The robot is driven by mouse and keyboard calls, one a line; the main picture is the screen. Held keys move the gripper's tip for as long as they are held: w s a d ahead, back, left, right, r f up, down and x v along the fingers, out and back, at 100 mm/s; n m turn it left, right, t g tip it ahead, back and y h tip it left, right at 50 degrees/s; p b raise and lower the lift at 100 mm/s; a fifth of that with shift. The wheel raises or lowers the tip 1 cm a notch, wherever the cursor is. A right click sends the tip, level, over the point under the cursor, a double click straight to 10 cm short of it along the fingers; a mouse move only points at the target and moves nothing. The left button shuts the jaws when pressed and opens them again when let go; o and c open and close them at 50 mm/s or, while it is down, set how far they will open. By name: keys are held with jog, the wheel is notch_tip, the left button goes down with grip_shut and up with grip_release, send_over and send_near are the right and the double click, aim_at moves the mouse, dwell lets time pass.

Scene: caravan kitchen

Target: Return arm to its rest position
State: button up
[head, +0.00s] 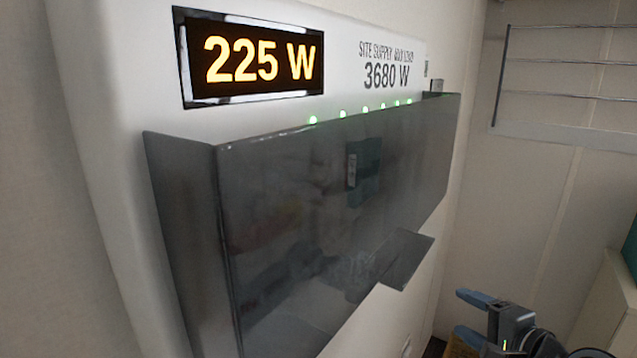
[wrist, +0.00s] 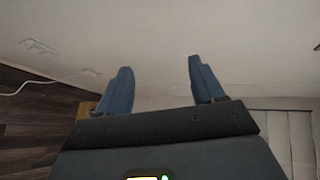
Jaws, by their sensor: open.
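My gripper (wrist: 158,78) is open in the wrist view, its two blue fingers wide apart with nothing between them. A pale wall fills the view beyond the fingers. In the head view my gripper (head: 468,315) shows at the lower right, below and to the right of a dark glossy cover on the wall. It is apart from that cover in the picture. Part of my arm runs off the lower right edge.
The dark cover (head: 320,210) juts from a white panel (head: 345,50) with a lit display (head: 255,60) reading 225 W. Several green lights show along its top. A wire rack (head: 565,65) hangs at the upper right. The wrist view shows a dark wooden floor (wrist: 35,120) and a white cable (wrist: 25,86).

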jog(key=s+a+f+n+h, duration=0.1)
jog(key=s+f+n+h, duration=0.35)
jog(key=s, duration=0.85)
jog(key=s+a+f+n+h, duration=0.1)
jog(key=s+f, duration=0.6)
jog(key=s, duration=0.6)
jog(key=s+a+r+n, duration=0.2)
jog(key=s+r+n, duration=0.2)
jog(key=s, duration=0.7)
jog(key=s+a+r+n+t, duration=0.1)
jog(key=s+a+r+n, duration=0.1)
jog(key=s+r+n, duration=0.3)
jog(key=s+r, duration=0.4)
jog(key=s, duration=0.1)
jog(key=shift+s+r, duration=0.2)
jog(key=shift+s, duration=0.15)
